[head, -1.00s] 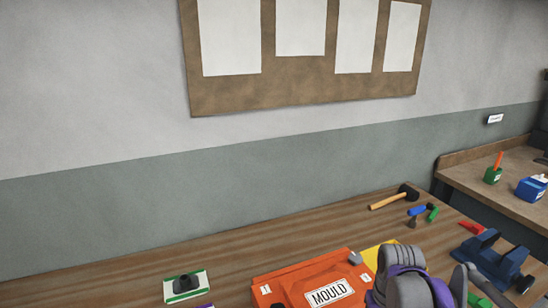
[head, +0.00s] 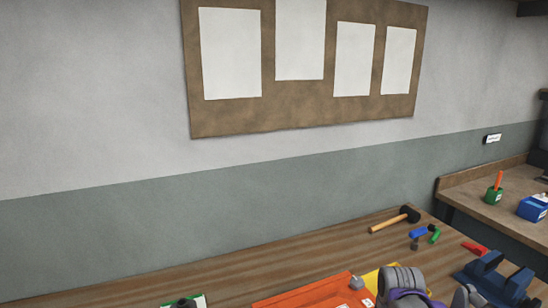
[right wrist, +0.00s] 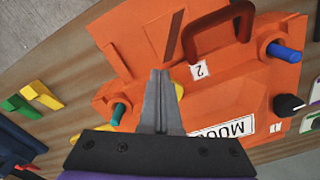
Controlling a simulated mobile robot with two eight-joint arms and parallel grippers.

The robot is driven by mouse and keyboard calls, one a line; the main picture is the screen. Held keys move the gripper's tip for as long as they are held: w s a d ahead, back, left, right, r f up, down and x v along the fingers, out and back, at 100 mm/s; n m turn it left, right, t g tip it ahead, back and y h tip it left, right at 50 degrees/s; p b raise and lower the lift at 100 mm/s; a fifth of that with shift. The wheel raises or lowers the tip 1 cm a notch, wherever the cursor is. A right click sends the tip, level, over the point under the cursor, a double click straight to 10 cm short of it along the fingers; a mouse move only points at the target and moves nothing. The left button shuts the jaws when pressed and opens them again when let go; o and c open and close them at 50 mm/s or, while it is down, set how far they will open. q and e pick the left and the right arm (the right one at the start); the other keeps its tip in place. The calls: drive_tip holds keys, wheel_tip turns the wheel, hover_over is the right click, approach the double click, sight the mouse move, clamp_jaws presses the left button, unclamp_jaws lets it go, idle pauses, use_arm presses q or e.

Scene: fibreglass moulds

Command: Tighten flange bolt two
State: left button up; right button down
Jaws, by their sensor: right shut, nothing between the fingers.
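The orange mould (head: 305,295) lies on the bench, cut off by the bottom edge of the head view. It fills much of the right wrist view (right wrist: 225,98), with a "MOULD" label and small number tags, one reading 2 (right wrist: 198,71). A blue bolt (right wrist: 286,52) and a teal bolt (right wrist: 118,113) stick out of its round flange bosses. Which is bolt two I cannot tell. My right gripper (right wrist: 164,74) is shut and empty, its fingers in front of the mould between those bolts. My left gripper is not in view.
A mallet (head: 397,220), a blue tool (head: 420,231) and a dark blue vice-like fixture (head: 495,277) lie on the bench's right side. A brown handle (right wrist: 217,30) and black knob (right wrist: 289,104) rise from the mould.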

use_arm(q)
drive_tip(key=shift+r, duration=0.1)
use_arm(e)
drive_tip(key=shift+a, duration=0.4)
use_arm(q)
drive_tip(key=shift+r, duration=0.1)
use_arm(e)
drive_tip(key=shift+a, duration=0.5)
drive_tip(key=shift+w+a, duration=0.15)
drive_tip(key=shift+a, duration=0.05)
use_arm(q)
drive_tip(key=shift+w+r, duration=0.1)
use_arm(e)
drive_tip(key=shift+w+a, duration=0.15)
drive_tip(key=shift+a, duration=0.1)
